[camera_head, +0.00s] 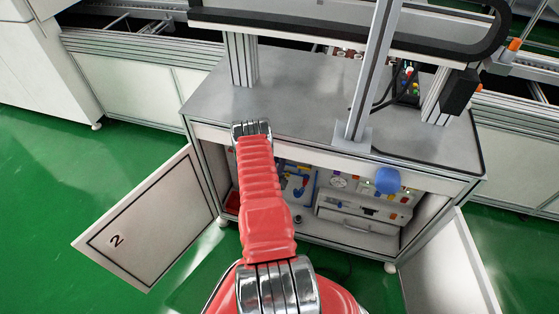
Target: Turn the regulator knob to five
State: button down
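The open cabinet (205,170) under the metal worktop holds equipment inside. A round blue knob-like part (387,180) shows at its right, just below the worktop's front edge; I cannot tell for certain that it is the regulator knob. A small round white dial (339,182) sits on the panel left of it. Its markings are too small to read. My red arm rises from the bottom of the view and covers part of the cabinet's left opening. My gripper does not show, so its place relative to the knob is hidden.
The left door (150,225), marked 2, and the right door (455,265) both stand open. Blue parts (300,172) and a drawer-like unit (350,225) sit inside the cabinet. A post (372,70) stands on the worktop (305,105). Green floor (60,180) is clear at left.

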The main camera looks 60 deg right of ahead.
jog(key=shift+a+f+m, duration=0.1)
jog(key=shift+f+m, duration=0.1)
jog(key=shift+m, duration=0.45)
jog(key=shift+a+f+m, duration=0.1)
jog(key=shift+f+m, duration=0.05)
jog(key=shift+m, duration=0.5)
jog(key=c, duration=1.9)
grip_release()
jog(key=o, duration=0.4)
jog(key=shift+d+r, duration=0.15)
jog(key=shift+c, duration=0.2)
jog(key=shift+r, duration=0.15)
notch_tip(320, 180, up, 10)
